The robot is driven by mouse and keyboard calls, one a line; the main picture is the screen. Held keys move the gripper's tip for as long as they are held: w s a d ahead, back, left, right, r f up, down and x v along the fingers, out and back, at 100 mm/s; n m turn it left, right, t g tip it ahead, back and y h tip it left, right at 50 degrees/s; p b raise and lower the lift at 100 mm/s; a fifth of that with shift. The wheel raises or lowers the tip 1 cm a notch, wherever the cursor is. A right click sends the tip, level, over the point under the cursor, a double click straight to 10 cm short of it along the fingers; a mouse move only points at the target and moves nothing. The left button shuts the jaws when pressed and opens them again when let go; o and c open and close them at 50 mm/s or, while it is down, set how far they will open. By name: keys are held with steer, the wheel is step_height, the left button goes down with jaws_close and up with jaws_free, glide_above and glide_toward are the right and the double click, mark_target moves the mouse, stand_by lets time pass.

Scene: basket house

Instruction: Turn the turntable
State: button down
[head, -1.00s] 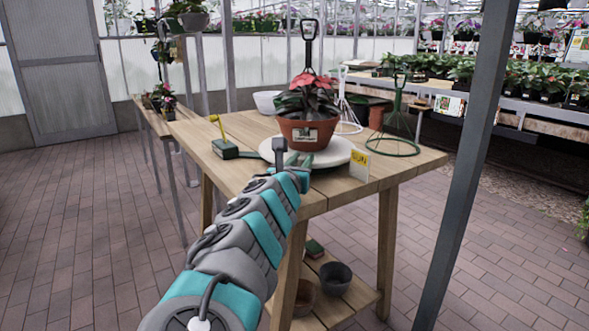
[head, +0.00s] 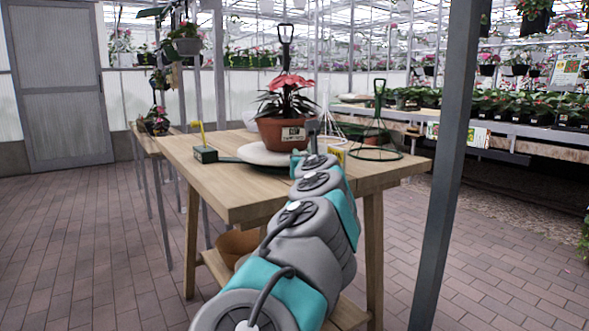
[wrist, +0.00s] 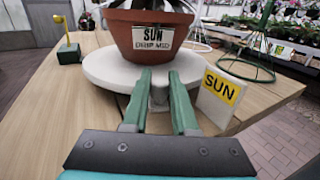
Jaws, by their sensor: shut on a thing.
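The turntable is a round white disc (head: 268,155) on the wooden table, and it fills the middle of the wrist view (wrist: 105,70). A terracotta pot (head: 275,133) with a red-leaved plant stands on it. The pot's label reads "SUN DRIP MID" (wrist: 153,38) in the wrist view. My gripper (wrist: 160,82) has its green fingers on either side of a pale upright peg (wrist: 158,98) at the disc's front edge, shut on it. In the head view my arm hides the fingers.
A yellow "SUN" card (wrist: 222,88) stands just right of my fingers. A green wire stand (head: 376,153) is at the table's right. A green block with a yellow stake (head: 204,154) is at the left. A grey post (head: 445,170) rises at the right.

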steer(key=shift+w+d+f+n+y+b, duration=0.1)
steer(key=shift+w+d+n+y+b, duration=0.25)
steer(key=shift+d+y+b, duration=0.3)
steer(key=shift+w+d+n+y+b, duration=0.1)
steer(key=shift+d+n+y+b, duration=0.4)
steer(key=shift+y+b, duration=0.2)
steer(key=shift+d+g, duration=0.15)
steer(key=shift+g, duration=0.15)
steer(key=shift+w+d+n+y, duration=0.1)
steer(key=shift+n+y, duration=0.15)
steer(key=shift+y, duration=0.1)
steer(key=c, duration=0.7)
jaws_free()
